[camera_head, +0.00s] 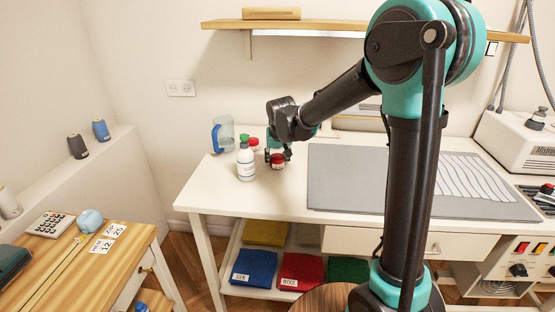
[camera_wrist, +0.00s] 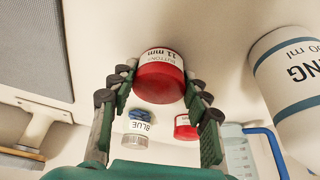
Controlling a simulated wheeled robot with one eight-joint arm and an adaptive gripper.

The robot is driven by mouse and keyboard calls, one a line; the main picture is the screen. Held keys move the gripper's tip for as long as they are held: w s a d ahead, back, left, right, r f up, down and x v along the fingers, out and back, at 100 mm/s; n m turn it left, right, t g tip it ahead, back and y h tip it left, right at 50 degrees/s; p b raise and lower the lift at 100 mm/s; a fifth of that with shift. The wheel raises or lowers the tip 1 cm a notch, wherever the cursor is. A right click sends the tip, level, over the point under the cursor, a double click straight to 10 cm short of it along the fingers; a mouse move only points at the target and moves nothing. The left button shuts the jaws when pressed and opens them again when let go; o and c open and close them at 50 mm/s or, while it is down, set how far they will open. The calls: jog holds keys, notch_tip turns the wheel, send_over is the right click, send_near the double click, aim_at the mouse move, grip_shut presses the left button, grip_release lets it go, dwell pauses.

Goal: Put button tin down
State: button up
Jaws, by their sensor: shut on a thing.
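In the head view the tin (camera_head: 277,161) is below my gripper (camera_head: 278,154), at the left part of the white table (camera_head: 290,190). It is at or just above the tabletop; I cannot tell whether it touches. The gripper hides part of its top.
A white bottle (camera_head: 246,163) stands close left of the tin. A grey mat (camera_head: 345,180) lies right. The table front is clear.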

jog(key=o, duration=1.2)
jog(key=v, duration=1.2)
jog(key=shift+s, duration=0.1)
